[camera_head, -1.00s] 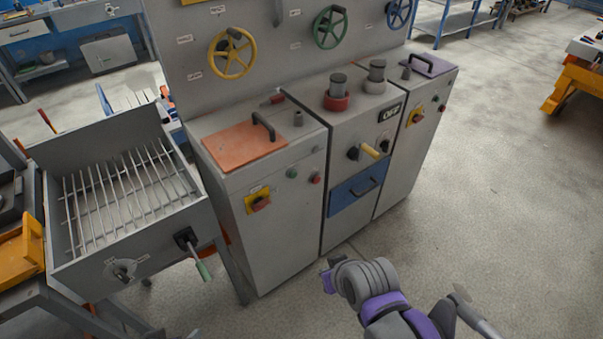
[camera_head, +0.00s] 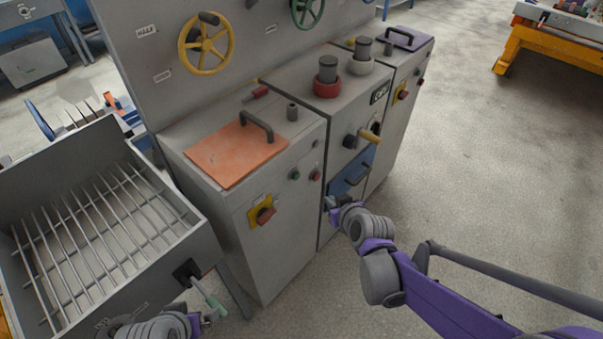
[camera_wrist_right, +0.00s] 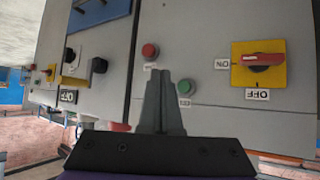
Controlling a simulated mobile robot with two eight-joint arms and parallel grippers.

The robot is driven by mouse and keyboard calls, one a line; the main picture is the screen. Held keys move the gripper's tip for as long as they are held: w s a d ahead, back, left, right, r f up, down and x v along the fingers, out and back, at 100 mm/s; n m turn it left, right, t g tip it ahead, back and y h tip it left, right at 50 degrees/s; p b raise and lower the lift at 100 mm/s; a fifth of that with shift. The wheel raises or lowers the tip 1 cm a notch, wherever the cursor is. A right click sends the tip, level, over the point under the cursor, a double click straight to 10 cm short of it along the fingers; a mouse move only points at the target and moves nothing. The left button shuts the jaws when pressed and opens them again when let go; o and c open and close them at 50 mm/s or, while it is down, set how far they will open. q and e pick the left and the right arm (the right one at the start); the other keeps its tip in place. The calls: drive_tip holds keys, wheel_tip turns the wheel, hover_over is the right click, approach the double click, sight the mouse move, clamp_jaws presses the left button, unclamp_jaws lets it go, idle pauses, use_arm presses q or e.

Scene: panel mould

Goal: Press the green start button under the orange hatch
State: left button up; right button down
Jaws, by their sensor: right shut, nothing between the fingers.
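The orange hatch (camera_head: 235,155), with a dark handle, lies flat on top of the left grey cabinet. The green button (camera_head: 294,174) is on the cabinet's front face below the hatch's edge, beside a red button (camera_head: 316,175). My right gripper (camera_head: 331,203) is shut and empty in front of the cabinets, below and right of the green button. In the right wrist view, its fingertips (camera_wrist_right: 161,76) appear left of the green button (camera_wrist_right: 191,88); contact is not visible. My left gripper (camera_head: 210,317) is partly seen at the bottom, near the grill handle; its jaws are unclear.
A yellow-and-red switch (camera_head: 262,212) sits left of the buttons. A blue drawer (camera_head: 352,174) and a yellow-handled lever (camera_head: 368,136) are on the middle cabinet. A grill box (camera_head: 200,225) with a green-tipped handle (camera_head: 212,300) stands at left.

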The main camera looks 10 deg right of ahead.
sight(296, 176)
use_arm(q)
drive_tip(key=shift+w+f, duration=0.1)
drive_tip(key=shift+w, duration=0.15)
use_arm(e)
drive_tip(key=shift+w+d+f, duration=0.2)
drive_tip(key=shift+w+d, duration=0.05)
drive_tip(key=shift+w, duration=0.1)
use_arm(q)
drive_tip(key=shift+f+b, duration=0.35)
use_arm(e)
drive_tip(key=w+a, duration=0.5)
drive_tip(key=w, duration=0.2)
drive_tip(key=shift+a, duration=0.2)
idle(1.7)
drive_tip(key=shift+w+a, duration=0.25)
drive_tip(key=shift+w, duration=0.1)
